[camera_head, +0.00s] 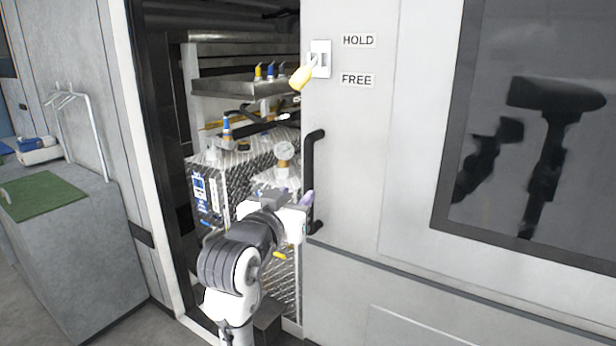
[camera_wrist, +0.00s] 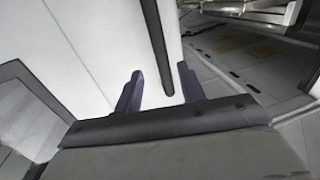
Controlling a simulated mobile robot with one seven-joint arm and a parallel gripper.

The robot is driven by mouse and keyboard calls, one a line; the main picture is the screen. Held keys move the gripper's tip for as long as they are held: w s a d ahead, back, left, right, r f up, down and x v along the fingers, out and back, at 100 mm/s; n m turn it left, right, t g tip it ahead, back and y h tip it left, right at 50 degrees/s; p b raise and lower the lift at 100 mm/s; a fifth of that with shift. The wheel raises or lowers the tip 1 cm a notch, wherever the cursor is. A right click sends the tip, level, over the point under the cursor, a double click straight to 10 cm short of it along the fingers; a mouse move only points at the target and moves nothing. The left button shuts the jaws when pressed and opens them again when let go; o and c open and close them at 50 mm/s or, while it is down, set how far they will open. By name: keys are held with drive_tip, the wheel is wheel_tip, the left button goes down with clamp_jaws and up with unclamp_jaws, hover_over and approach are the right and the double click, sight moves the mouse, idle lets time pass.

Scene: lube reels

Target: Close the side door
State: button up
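The side door (camera_head: 348,150) is a large white panel with a dark window, and it stands open, with a wide gap to its left. Its vertical black bar handle (camera_head: 309,165) is near the door's left edge. My gripper (camera_head: 295,197) is at the lower part of the handle, on its left side in the head view. In the wrist view, the two dark fingers (camera_wrist: 160,88) are apart with nothing clamped. The black handle (camera_wrist: 157,45) shows between and beyond them. I cannot tell whether a finger touches it.
The doorway shows metal tanks (camera_head: 245,170) and a shelf (camera_head: 235,88) with small coloured fittings. A yellow-handled switch (camera_head: 303,76) sits on the door beside HOLD and FREE labels. A grey cabinet (camera_head: 90,260) with a green mat (camera_head: 42,194) stands left. The floor at lower left is clear.

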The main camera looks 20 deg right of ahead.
sight(307, 183)
drive_tip(key=p+x, duration=0.2)
drive_tip(key=x, duration=0.6)
drive_tip(key=shift+w+d, duration=0.2)
drive_tip(key=shift+w, duration=0.1)
clamp_jaws()
